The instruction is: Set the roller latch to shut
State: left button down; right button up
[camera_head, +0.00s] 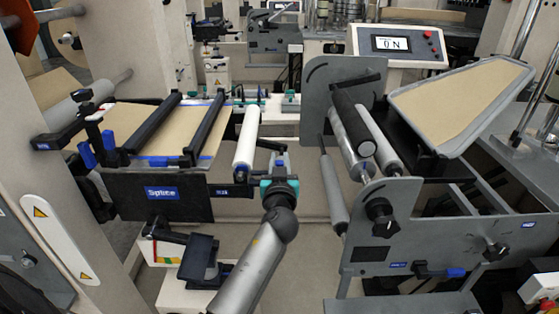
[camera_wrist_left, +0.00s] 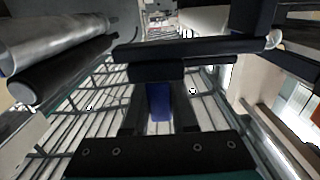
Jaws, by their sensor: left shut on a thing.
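My left gripper (camera_head: 279,163) is at the end of the grey arm rising from the bottom middle, beside the white roller (camera_head: 246,138) at the right side of the splice table. In the left wrist view its two dark fingers (camera_wrist_left: 158,112) are shut on a blue grip (camera_wrist_left: 158,98). The grip sits below a black block and a long black bar (camera_wrist_left: 195,48). This looks like the roller latch; the black lever (camera_head: 270,145) above the gripper in the head view seems to be part of it. The gripper hides much of the handle. My right gripper is out of view.
The splice table (camera_head: 161,192) has two black bars across brown paper. To the right stands a grey frame with rollers (camera_head: 350,140), a paper tray and a display reading "ON" (camera_head: 391,44). Another blue-tipped lever (camera_head: 455,272) is low on that frame. A gap lies between the two machines.

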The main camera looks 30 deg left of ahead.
pick_arm(q)
jog(key=shift+s+a, duration=0.45)
jog(key=shift+a, duration=0.3)
jog(key=shift+s+a, duration=0.45)
jog(key=shift+a, duration=0.35)
jog(key=shift+s+a, duration=0.45)
jog(key=shift+a, duration=0.3)
jog(key=c, duration=0.8)
grip_release()
jog(key=shift+s+a, duration=0.1)
jog(key=shift+a, duration=0.05)
jog(key=shift+o, duration=0.4)
